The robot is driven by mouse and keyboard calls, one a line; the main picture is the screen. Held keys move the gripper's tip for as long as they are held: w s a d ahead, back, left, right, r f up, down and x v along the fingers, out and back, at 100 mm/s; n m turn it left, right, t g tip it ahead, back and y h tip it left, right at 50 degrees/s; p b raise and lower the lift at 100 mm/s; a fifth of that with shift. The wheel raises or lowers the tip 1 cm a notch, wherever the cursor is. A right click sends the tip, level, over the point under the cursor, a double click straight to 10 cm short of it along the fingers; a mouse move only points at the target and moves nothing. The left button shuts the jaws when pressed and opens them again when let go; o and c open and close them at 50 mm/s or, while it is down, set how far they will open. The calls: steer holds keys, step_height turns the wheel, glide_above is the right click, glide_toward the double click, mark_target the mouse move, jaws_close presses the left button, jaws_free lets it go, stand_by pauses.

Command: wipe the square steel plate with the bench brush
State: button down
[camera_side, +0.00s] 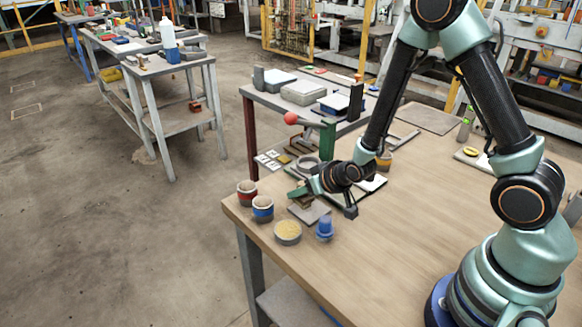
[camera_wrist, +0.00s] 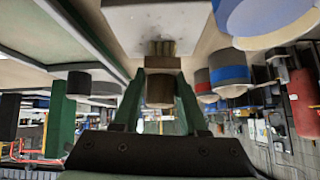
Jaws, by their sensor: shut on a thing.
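My gripper (camera_side: 299,193) is low over the front left part of the wooden table, and its green fingers also show in the wrist view (camera_wrist: 160,95). It is shut on the bench brush, a small brown wooden block (camera_wrist: 160,90) with short bristles. In the side view the fingers mostly hide the brush. The square steel plate (camera_side: 316,216) lies flat under the gripper. In the wrist view the pale plate (camera_wrist: 145,28) is at the top, with the bristle end right at it. I cannot tell for sure whether the bristles touch it.
A red-banded cup (camera_side: 247,194) and a blue-banded cup (camera_side: 263,209) stand at the table's left edge. A round yellow-topped tin (camera_side: 288,232) and a blue object (camera_side: 325,228) stand in front of the plate. A brown cup (camera_side: 384,161) is behind my arm.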

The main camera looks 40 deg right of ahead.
steer(key=shift+w+f, duration=0.15)
steer(key=shift+w, duration=0.4)
steer(key=shift+d, duration=0.45)
steer(key=shift+s+r, duration=0.2)
steer(key=shift+s, duration=1.7)
steer(key=shift+s+f, duration=0.15)
steer(key=shift+s, duration=0.85)
steer(key=shift+s+f, duration=0.1)
steer(key=shift+s, duration=0.85)
steer(key=w+r, duration=0.2)
steer(key=w+a+r, duration=0.1)
steer(key=w+r, duration=0.4)
steer(key=r, duration=0.1)
steer(key=shift+w+a, duration=0.35)
steer(key=shift+a, duration=0.05)
steer(key=shift+f, duration=2.85)
steer(key=shift+f, duration=1)
